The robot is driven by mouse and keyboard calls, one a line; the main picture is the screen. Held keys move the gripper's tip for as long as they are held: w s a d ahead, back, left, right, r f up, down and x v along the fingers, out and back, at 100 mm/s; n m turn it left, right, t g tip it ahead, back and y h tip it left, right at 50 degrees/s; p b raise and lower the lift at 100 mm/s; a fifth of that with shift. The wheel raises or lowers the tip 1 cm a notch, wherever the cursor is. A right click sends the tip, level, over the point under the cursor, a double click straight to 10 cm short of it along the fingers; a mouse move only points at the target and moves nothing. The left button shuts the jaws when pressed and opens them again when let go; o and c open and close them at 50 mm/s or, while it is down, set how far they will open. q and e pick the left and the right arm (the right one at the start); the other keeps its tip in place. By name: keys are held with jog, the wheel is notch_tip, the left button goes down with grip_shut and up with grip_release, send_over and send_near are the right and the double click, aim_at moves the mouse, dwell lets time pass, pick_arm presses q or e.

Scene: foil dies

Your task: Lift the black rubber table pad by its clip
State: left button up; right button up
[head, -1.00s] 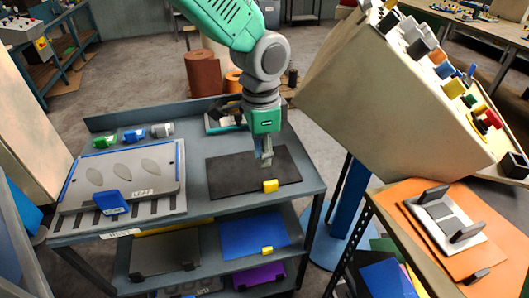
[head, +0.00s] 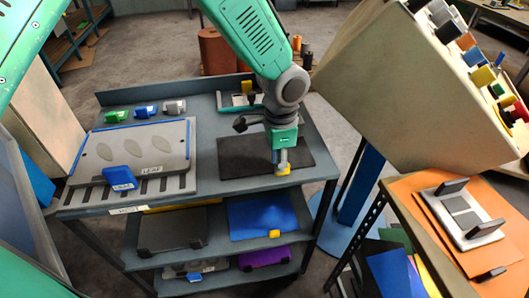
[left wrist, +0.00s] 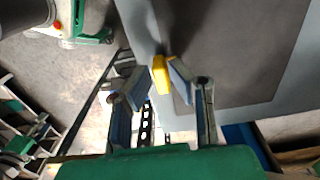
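The black rubber table pad (head: 245,156) lies flat on the top shelf of a grey-blue cart. Its yellow clip (head: 284,168) is at the pad's front edge, partly covered by my left gripper (head: 283,163), which points down over it. In the left wrist view the clip (left wrist: 160,74) shows between the two fingertips of my open left gripper (left wrist: 152,78), close to the right finger. A gap shows between the clip and the left finger. I cannot tell whether the right finger touches the clip. The pad (left wrist: 225,50) fills the upper right there. My right gripper is not in view.
A LEAF die plate (head: 140,155) with a blue clip (head: 119,179) lies left of the pad. Several small coloured clips stand behind it. Lower cart shelves hold a blue sheet (head: 255,215) and a dark pad (head: 172,230). A tilted beige box (head: 400,105) stands at the right.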

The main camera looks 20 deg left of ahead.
pick_arm(q)
notch_tip(320, 180, down, 2)
jog(key=shift+w+f, duration=0.1)
jog(key=shift+w, duration=0.05)
jog(key=shift+d, duration=0.1)
jog(key=shift+d, duration=0.1)
grip_shut()
